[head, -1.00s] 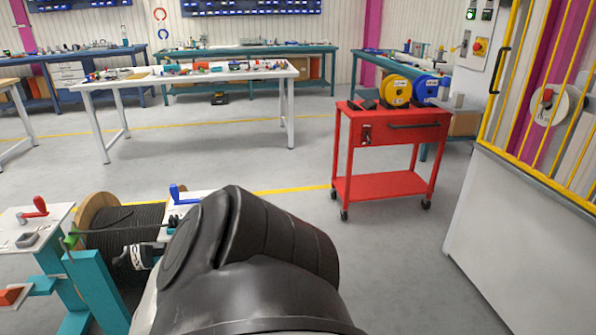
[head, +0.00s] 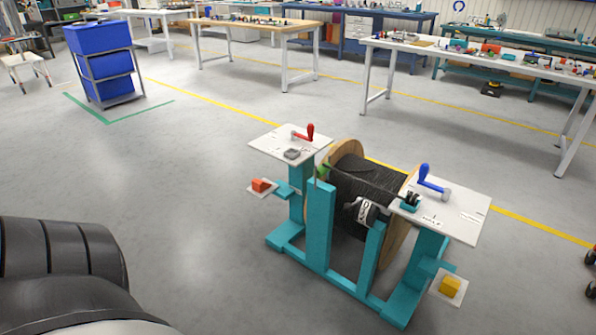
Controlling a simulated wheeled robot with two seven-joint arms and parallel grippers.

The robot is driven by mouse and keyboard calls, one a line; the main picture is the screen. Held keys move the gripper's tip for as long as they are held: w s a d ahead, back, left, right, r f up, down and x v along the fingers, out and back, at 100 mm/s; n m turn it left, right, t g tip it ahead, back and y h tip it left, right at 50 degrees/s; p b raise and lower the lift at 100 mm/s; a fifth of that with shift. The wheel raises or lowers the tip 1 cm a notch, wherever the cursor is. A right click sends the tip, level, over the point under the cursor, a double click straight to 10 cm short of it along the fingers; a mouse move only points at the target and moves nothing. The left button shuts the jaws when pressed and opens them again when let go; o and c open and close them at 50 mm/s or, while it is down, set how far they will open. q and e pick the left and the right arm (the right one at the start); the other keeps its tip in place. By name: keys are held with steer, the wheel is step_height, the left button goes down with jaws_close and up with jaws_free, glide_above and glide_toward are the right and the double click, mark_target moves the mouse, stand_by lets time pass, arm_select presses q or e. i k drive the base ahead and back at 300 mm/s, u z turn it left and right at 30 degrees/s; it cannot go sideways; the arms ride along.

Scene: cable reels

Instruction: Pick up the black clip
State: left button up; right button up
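A small black piece (head: 411,199), which may be the black clip, sits on a teal block at the left edge of the stand's right white plate (head: 455,212). It is too small to make out its shape. The teal stand (head: 320,235) carries a wooden reel (head: 349,150) wound with black cable. A black-and-white banded part (head: 366,212) is at the front of the reel. A dark part of my own arm fills the lower left corner. Neither gripper shows.
The left white plate (head: 272,146) holds a red crank (head: 304,133) and a grey part (head: 292,154). A blue crank (head: 430,181) is on the right plate. Red (head: 262,185) and yellow (head: 451,286) blocks sit on low side pads. Blue bins (head: 101,60) stand back left. The floor left of the stand is clear.

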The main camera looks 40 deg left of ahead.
mark_target(411, 200)
steer(key=u, duration=1.25)
steer(key=i, duration=0.55)
